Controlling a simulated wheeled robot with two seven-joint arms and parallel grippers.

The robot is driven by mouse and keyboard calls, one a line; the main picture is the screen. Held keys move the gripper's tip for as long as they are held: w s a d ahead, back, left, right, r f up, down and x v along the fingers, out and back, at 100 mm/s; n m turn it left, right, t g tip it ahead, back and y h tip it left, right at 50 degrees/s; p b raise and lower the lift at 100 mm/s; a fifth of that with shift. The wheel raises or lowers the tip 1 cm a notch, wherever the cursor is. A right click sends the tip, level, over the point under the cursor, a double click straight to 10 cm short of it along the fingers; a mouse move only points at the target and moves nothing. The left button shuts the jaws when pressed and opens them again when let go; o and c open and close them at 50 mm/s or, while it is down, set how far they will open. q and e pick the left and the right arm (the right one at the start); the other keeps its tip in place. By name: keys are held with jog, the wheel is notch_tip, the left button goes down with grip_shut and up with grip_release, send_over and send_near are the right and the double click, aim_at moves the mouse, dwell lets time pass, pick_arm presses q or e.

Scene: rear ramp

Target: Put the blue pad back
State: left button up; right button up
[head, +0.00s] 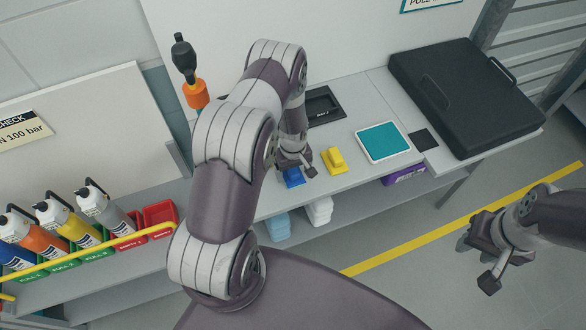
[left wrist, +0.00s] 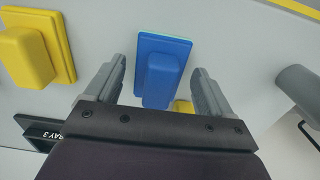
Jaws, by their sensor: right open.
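The blue pad (head: 292,178) lies on the grey bench, partly hidden by my left gripper (head: 297,165) in the head view. In the left wrist view the blue pad (left wrist: 162,65) shows a raised block on a flat plate with a thin light-teal edge. My left gripper (left wrist: 158,85) is open, its fingers on either side of the pad with gaps visible. A small yellow patch (left wrist: 183,105) shows beside the block. My right gripper (head: 478,255) is open and empty, off the bench at the right.
A yellow pad (head: 334,161) lies close beside the blue one. A teal-topped plate (head: 383,141), a small black square (head: 423,139) and a large black case (head: 465,95) are further right. A black tray (head: 322,105) lies behind. Bottles (head: 60,225) and red bins (head: 160,215) stand left.

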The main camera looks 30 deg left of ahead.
pick_arm(q)
jog(key=shift+r, duration=0.15)
jog(key=shift+r, duration=0.25)
notch_tip(320, 180, up, 11)
jog(key=b, duration=0.2)
notch_tip(320, 180, up, 6)
jog(key=m, duration=0.3)
send_over(297, 183)
jog(key=s+d+r+m, duration=0.2)
jog(key=s+r+m, duration=0.1)
jog(key=s+r, duration=0.1)
jog(key=s+d+r+m+t, duration=0.1)
jog(key=s+d+r+m, duration=0.2)
jog(key=s, duration=0.4)
jog(key=shift+s+d+r+m, duration=0.3)
jog(key=shift+r+m, duration=0.25)
jog(key=shift+m, duration=0.05)
jog(key=shift+w, duration=0.1)
